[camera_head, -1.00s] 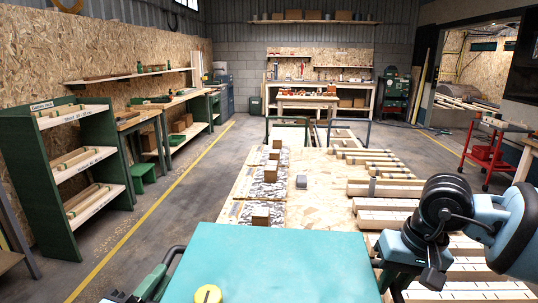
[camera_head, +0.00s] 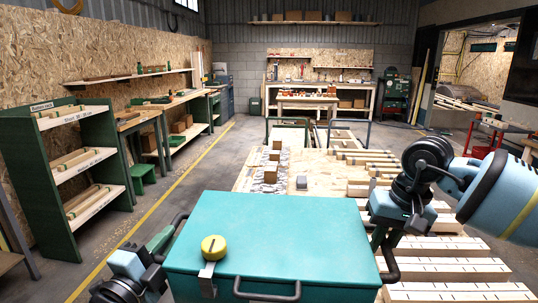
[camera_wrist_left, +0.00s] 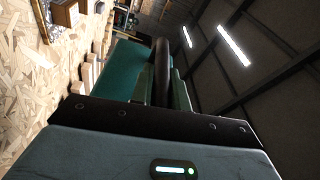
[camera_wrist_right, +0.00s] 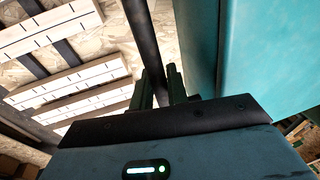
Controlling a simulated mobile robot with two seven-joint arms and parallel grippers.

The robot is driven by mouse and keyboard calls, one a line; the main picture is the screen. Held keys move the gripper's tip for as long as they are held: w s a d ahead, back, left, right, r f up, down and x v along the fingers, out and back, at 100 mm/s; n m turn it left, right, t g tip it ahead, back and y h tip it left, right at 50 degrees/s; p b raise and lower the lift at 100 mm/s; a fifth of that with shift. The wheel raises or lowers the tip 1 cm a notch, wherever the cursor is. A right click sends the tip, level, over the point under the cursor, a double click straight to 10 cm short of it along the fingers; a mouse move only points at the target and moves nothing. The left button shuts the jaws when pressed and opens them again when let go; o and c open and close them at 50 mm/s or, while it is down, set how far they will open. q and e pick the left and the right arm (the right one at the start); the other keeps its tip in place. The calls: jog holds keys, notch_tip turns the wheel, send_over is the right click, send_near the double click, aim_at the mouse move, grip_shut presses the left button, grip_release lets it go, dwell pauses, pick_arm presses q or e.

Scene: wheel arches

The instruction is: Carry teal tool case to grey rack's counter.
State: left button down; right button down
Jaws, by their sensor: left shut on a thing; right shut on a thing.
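The teal tool case (camera_head: 285,230) is in front of me in the head view, lid up, with a yellow round knob (camera_head: 213,247) and a dark front handle. My left gripper (camera_head: 160,255) is shut on its left side handle; in the left wrist view the dark handle (camera_wrist_left: 161,70) runs between the fingers. My right gripper (camera_head: 382,240) is shut on its right side handle, and the right wrist view shows that bar (camera_wrist_right: 145,45) beside the teal wall. The case hides what is beneath it. I cannot pick out a grey rack for certain.
A chipboard-topped table (camera_head: 330,183) lies beyond the case, with timber strips (camera_head: 450,270) along its right and small brown blocks on it. A green rack (camera_head: 75,165) stands left. Clear floor (camera_head: 150,215) with a yellow line lies between. A red trolley (camera_head: 485,140) stands far right.

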pick_arm(q)
jog(key=shift+w+r, duration=0.25)
jog(key=shift+r, duration=0.2)
pick_arm(e)
jog(key=shift+w+r, duration=0.3)
jog(key=shift+r, duration=0.1)
